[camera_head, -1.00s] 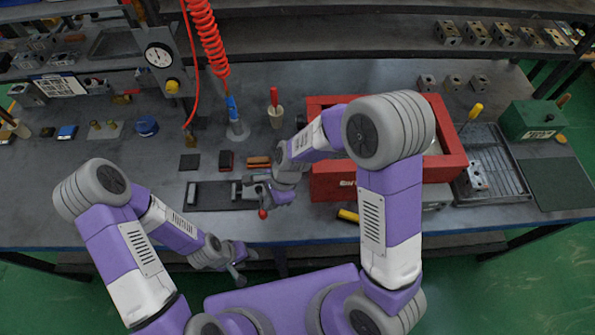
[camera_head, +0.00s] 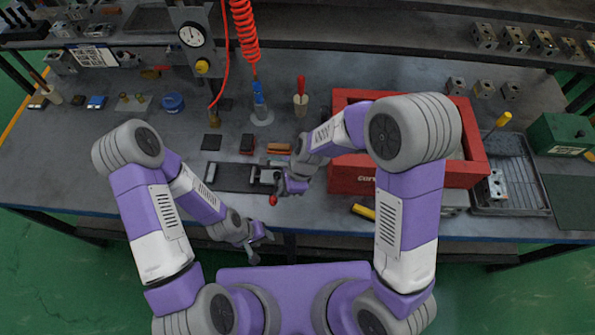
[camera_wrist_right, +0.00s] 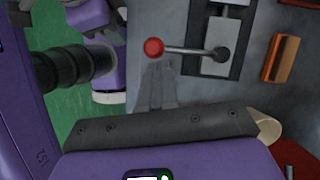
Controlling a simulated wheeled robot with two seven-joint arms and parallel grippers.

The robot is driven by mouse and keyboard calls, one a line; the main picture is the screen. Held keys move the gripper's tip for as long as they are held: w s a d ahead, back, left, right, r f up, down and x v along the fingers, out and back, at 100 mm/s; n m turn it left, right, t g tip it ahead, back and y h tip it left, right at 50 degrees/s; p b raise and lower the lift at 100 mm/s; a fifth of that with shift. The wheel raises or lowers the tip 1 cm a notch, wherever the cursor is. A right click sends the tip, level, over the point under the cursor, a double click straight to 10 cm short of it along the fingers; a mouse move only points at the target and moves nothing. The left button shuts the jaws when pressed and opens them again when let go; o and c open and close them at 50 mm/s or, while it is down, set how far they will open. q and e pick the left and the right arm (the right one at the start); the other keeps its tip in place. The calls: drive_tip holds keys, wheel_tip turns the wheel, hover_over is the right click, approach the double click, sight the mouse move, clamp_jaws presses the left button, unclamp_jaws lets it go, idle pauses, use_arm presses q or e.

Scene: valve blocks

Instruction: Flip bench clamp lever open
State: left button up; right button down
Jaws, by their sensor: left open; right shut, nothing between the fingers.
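The bench clamp is a dark plate (camera_head: 232,177) with grey metal blocks, lying near the bench's front edge, left of the red box. Its lever (camera_wrist_right: 190,51) is a thin metal rod ending in a red ball knob (camera_head: 272,200). In the right wrist view the rod lies sideways from the pivot to the knob (camera_wrist_right: 153,47). My right gripper (camera_head: 292,187) is shut and empty beside the clamp. Its fingertips (camera_wrist_right: 157,68) show just below the knob; whether they touch it I cannot tell. My left gripper (camera_head: 262,246) is open and empty, in front of the bench edge.
A red box (camera_head: 360,181) stands right of the clamp, behind my right arm. A yellow-handled tool (camera_head: 364,211) lies at the front edge. A red coiled hose (camera_head: 244,35) hangs behind.

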drive_tip(key=p+v, duration=0.1)
drive_tip(key=v, duration=0.5)
drive_tip(key=shift+r+p, duration=0.3)
drive_tip(key=shift+r, duration=0.05)
drive_tip(key=shift+d, duration=0.15)
